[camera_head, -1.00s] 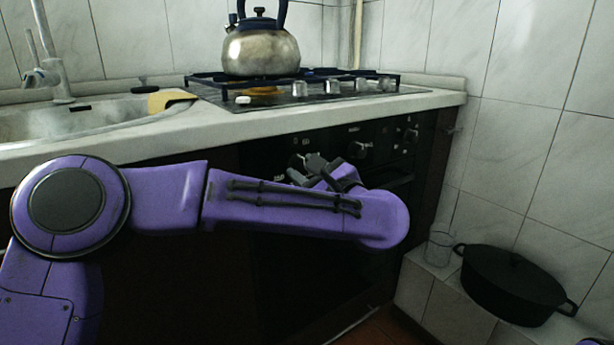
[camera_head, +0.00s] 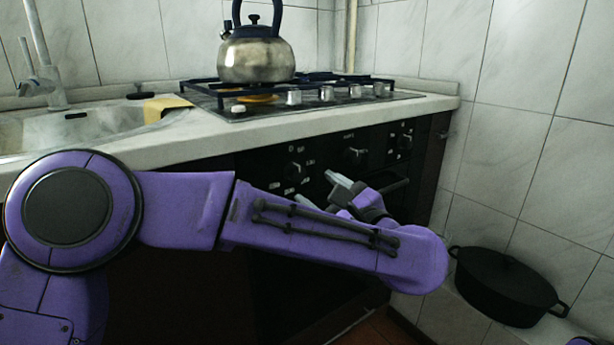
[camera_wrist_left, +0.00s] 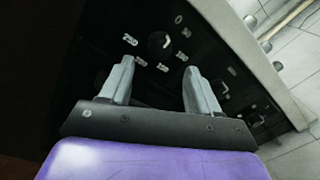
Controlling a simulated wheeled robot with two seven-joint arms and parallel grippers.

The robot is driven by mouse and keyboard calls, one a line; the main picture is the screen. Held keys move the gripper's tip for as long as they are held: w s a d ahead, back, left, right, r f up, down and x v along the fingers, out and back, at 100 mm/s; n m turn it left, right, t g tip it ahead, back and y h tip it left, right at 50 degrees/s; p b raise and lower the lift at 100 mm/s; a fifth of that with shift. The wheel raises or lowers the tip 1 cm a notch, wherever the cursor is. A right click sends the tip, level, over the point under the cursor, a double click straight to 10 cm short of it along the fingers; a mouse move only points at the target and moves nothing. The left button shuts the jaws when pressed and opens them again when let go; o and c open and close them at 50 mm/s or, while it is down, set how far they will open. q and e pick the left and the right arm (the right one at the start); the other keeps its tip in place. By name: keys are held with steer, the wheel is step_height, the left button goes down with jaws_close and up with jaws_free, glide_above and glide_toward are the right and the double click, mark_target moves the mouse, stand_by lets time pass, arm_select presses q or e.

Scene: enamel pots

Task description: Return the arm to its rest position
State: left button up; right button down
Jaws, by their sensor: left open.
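My left arm (camera_head: 310,232) is purple and reaches in from the left, across the front of the oven, with its wrist bent back. My left gripper (camera_head: 332,187) is in front of the oven's black control panel. In the left wrist view the left gripper (camera_wrist_left: 158,85) shows two grey fingers apart with nothing between them. An oven knob (camera_wrist_left: 160,42) and white markings lie beyond the fingers. A small purple piece shows at the bottom right corner of the head view; my right gripper does not show.
A steel kettle (camera_head: 257,55) stands on the hob (camera_head: 345,93) above the oven (camera_head: 325,155). A sink (camera_head: 70,130) with a tap is at the left. A black lidded pot (camera_head: 507,287) is on the tiled ledge at the lower right, near my forearm's bend.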

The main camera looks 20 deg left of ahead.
arm_select(q)
steer(key=v, duration=0.3)
steer(key=shift+s+d+f, duration=0.1)
steer(key=shift+s+d, duration=0.15)
